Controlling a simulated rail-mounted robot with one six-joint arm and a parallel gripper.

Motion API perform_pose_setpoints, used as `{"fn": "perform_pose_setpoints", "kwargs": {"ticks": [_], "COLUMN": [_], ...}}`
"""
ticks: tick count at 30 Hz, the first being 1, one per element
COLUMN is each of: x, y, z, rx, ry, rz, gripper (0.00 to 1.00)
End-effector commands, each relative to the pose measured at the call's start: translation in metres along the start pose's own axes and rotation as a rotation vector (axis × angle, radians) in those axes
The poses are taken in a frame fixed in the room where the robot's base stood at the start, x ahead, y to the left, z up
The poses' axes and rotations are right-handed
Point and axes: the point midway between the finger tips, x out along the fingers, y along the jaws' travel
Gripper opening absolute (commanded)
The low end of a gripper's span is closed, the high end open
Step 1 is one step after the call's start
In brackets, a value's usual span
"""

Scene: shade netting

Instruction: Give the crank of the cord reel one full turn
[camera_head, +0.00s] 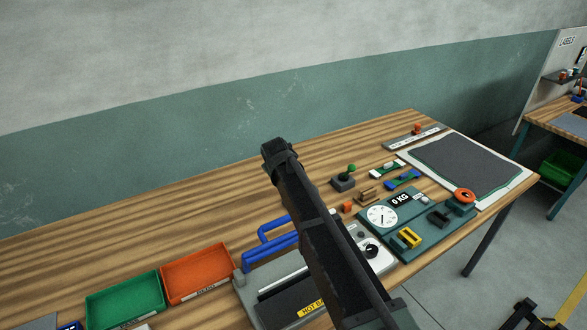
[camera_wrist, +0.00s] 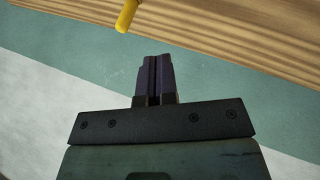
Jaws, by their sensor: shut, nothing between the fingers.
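My gripper (camera_wrist: 155,82) shows in the wrist view with its two dark fingers together and nothing between them. A yellow rod (camera_wrist: 127,15) enters at the top of that view, left of the fingertips and apart from them. It could be a crank handle, but I cannot tell. In the head view my dark arm reaches up across the middle of the bench, and its fingers cannot be made out. No cord reel can be clearly identified there; my arm hides part of the bench. A round orange part with a dark centre (camera_head: 465,195) sits at the right.
The wooden bench (camera_head: 120,245) stands against a green and white wall. Green (camera_head: 125,298) and orange (camera_head: 198,273) trays lie at left. A blue handle (camera_head: 272,252), a dial scale (camera_head: 382,216), a yellow part (camera_head: 410,238) and a dark mat (camera_head: 467,166) also show. The back left bench is clear.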

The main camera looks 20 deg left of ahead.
Motion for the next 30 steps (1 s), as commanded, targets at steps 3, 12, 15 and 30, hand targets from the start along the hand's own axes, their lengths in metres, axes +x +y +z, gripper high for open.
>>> {"fn": "perform_pose_setpoints", "kwargs": {"ticks": [3,12,15,30], "x": [0.001,0.034,0.056,0.118], "y": [-0.001,-0.003,-0.004,0.033], "z": [-0.001,0.002,0.003,0.000], "rx": [-0.004,0.000,0.000,0.001], "ry": [0.003,0.001,0.000,0.000], "rz": [0.001,0.001,0.000,0.001], "gripper": [0.00,0.00,0.00,0.00]}}
